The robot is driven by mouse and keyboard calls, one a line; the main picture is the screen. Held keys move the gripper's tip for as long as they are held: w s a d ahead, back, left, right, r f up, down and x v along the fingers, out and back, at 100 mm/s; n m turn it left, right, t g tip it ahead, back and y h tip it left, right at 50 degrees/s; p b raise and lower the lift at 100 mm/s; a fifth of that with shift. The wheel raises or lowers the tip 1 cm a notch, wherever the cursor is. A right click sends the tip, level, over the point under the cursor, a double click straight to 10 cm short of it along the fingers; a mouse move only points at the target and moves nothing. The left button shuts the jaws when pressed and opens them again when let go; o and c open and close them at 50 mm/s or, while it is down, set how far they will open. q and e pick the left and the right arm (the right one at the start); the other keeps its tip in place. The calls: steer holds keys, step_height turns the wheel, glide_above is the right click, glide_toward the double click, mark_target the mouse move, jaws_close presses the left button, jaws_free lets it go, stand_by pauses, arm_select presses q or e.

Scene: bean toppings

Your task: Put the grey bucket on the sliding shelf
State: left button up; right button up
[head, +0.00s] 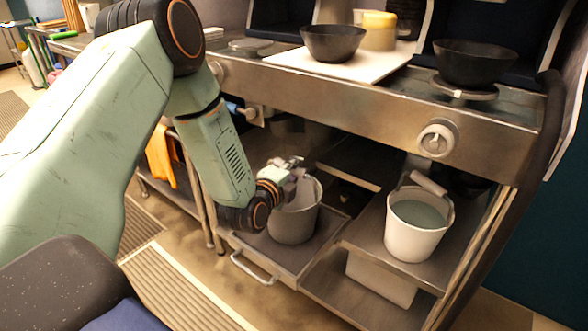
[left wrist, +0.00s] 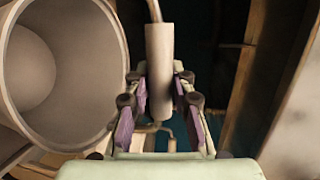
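The grey bucket (head: 293,222) is upright over the pulled-out sliding shelf (head: 318,246), low under the counter. Its base looks at or very near the shelf surface; I cannot tell if it rests fully. My left gripper (head: 292,170) is at the bucket's rim, at the top. In the left wrist view, the bucket's open mouth (left wrist: 70,70) fills the left side. The cylindrical handle grip (left wrist: 160,75) stands between the purple finger pads of my left gripper (left wrist: 160,100), which appear to touch it on both sides. My right gripper is out of view.
A white bucket (head: 412,240) with greyish contents stands on the shelf to the right. Above, the counter carries two black bowls (head: 333,42) (head: 474,62) and a yellow-topped container (head: 378,30). The shelf's front handle (head: 254,270) sticks out. A metal leg (head: 207,205) stands left.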

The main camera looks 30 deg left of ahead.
arm_select(q)
steer(key=o, duration=0.4)
steer(key=shift+r, duration=0.1)
steer(key=shift+r, duration=0.2)
steer(key=p+v, duration=0.5)
steer(key=v, duration=0.7)
steer(key=s+d+f+n+g+h, duration=0.3)
steer(key=s+d+f+n+g, duration=0.55)
steer(key=f, duration=0.45)
steer(key=s+d+f+n+g, duration=0.1)
steer(key=s+f+n+g, duration=0.1)
steer(key=s, duration=0.4)
steer(key=s+f+n+g, duration=0.2)
steer(key=s+n, duration=0.1)
steer(key=s, duration=0.4)
steer(key=s+d+f+n+g, duration=0.1)
steer(key=s+f+n+g, duration=0.1)
steer(key=s, duration=0.5)
steer(key=shift+d+f+n+g+y, duration=0.15)
steer(key=shift+d+n+g+y, duration=0.35)
steer(key=shift+n, duration=0.35)
